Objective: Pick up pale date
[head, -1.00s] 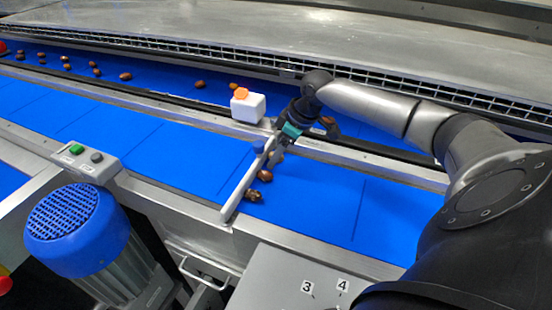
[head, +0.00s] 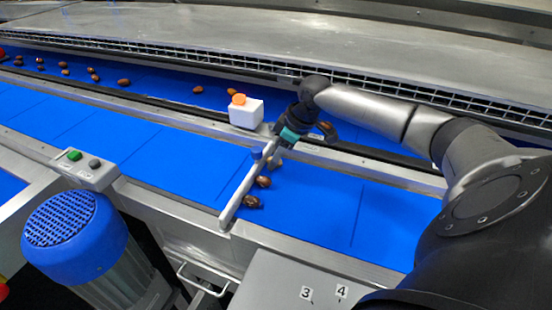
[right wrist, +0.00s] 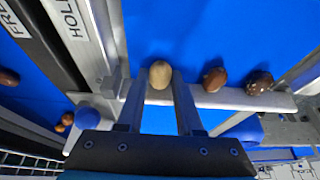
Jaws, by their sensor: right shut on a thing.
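The pale date (right wrist: 160,74) is a tan oval between the fingertips of my right gripper (right wrist: 160,82) in the right wrist view. My right gripper is shut on it. In the head view this gripper (head: 277,153) reaches down over the near blue belt, beside a grey bar; the date (head: 276,163) shows there only as a small pale patch, mostly hidden. I cannot tell whether the date touches the belt. My left gripper is not in view.
Two brown dates, a reddish one (right wrist: 215,79) and a dark speckled one (right wrist: 259,82), lie by the grey bar (head: 237,196) across the belt. A white box with an orange top (head: 246,113) stands beyond. Several dates lie on the far belt (head: 165,88).

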